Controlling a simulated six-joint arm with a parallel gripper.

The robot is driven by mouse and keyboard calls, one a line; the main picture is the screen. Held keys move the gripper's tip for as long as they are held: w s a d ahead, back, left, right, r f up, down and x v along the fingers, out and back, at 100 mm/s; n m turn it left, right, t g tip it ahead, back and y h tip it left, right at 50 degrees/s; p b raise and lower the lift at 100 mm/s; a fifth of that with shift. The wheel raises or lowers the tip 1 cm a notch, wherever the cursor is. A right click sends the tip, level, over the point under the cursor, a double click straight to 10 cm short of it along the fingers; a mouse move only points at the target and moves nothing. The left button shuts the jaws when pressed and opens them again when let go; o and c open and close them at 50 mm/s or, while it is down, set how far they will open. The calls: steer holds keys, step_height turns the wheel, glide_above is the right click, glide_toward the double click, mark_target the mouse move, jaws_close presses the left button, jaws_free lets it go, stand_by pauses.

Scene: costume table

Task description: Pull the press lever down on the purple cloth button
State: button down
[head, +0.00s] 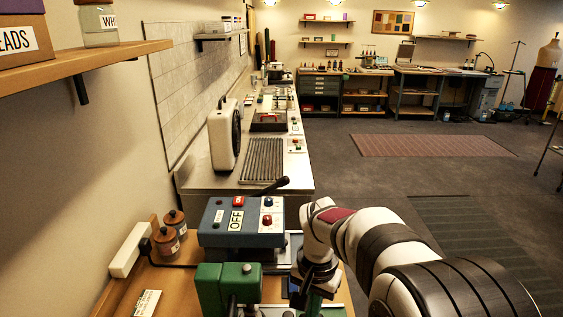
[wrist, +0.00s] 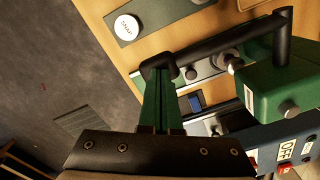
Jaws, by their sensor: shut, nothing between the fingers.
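The green press (head: 228,288) stands at the front of the wooden bench and also shows at the right of the wrist view (wrist: 280,85). Its black press lever (wrist: 225,43) runs out from the press body to a rounded end in the middle of the wrist view. My gripper (head: 312,303) is to the right of the press. Its green fingers (wrist: 158,80) are shut and empty, with their tips at the lever's rounded end. I cannot tell whether they touch it. Small round metal parts (wrist: 232,62) sit below the lever. I cannot make out a purple cloth button.
A blue machine with an OFF label (head: 240,221) and a black handle stands just behind the press. Brown-lidded jars (head: 174,222) and a white power strip (head: 131,249) are to the left. A plate with a white SNAP disc (wrist: 127,27) lies on the bench. Floor on the right is open.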

steer(key=shift+f, duration=0.3)
steer(key=shift+a+f, duration=0.15)
steer(key=shift+f, duration=1.25)
steer(key=shift+a+f, duration=0.2)
steer(key=shift+f, duration=0.45)
steer(key=shift+a+f, duration=0.2)
steer(key=shift+f, duration=0.45)
steer(key=shift+a+f, duration=0.1)
steer(key=shift+f, duration=0.1)
steer(key=shift+a+f, duration=0.15)
steer(key=shift+f, duration=0.35)
